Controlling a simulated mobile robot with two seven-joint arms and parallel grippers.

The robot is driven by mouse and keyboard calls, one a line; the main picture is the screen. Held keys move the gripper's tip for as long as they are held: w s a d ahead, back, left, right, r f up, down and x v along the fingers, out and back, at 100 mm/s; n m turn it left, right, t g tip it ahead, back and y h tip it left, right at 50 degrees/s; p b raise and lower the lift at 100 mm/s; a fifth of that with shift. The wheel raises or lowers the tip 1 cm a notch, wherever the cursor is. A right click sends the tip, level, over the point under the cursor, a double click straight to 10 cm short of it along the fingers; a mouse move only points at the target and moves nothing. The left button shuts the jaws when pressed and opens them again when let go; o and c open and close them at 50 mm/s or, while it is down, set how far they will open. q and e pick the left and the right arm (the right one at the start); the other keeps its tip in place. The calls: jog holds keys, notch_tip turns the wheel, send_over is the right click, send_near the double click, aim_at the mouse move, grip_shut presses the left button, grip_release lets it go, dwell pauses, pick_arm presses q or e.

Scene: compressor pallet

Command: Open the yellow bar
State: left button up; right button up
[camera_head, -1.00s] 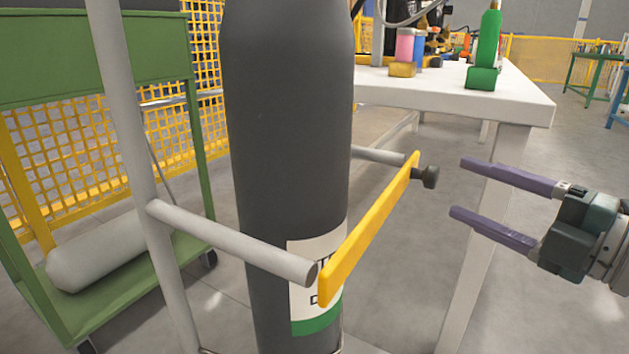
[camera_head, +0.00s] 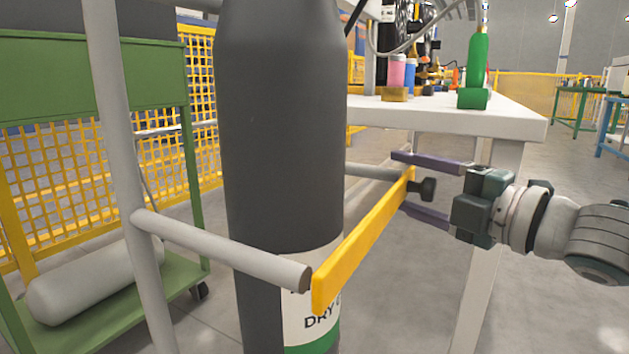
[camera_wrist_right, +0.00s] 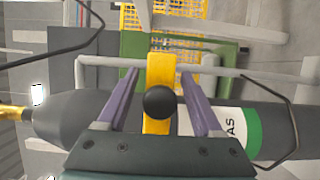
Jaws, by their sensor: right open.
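The yellow bar (camera_head: 361,242) lies across the front of a dark gas cylinder (camera_head: 279,131), between the ends of two grey rails of a frame. A dark knob (camera_head: 428,188) sticks out at the bar's far right end. My right gripper (camera_head: 400,183) is open at that end, one purple finger above and one below the bar. In the right wrist view the yellow bar (camera_wrist_right: 158,80) and its round knob (camera_wrist_right: 160,102) lie between the two spread fingers, with gaps on both sides. My left gripper is not in view.
A white table (camera_head: 500,122) with a green bottle (camera_head: 478,65) stands behind my right gripper. A green cart (camera_head: 165,270) carrying a grey cylinder is at the left. Yellow mesh fencing (camera_head: 70,165) stands behind it. Open floor lies at the right.

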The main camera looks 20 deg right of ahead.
grip_shut()
dwell(0.3)
dwell(1.0)
